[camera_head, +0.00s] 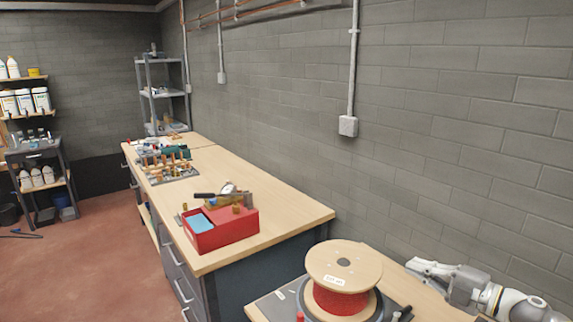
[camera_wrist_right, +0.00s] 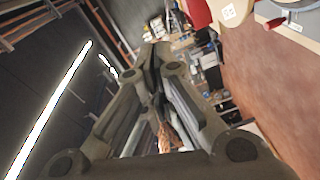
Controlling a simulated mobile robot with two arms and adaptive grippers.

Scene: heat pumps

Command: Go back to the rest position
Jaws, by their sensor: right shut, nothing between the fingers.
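My right gripper (camera_head: 416,268) comes in from the right edge in the head view, held in front of the grey block wall and to the right of the cable spool. It is shut and holds nothing. In the right wrist view its fingers (camera_wrist_right: 155,60) meet, with the room behind them blurred and tilted. My left gripper is not in view.
A wooden spool of red cable (camera_head: 343,271) stands on the near bench (camera_head: 440,308). A red box (camera_head: 222,231) with tools sits on the long workbench (camera_head: 285,203), with several fittings (camera_head: 167,163) farther back. Shelves (camera_head: 40,153) stand at left.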

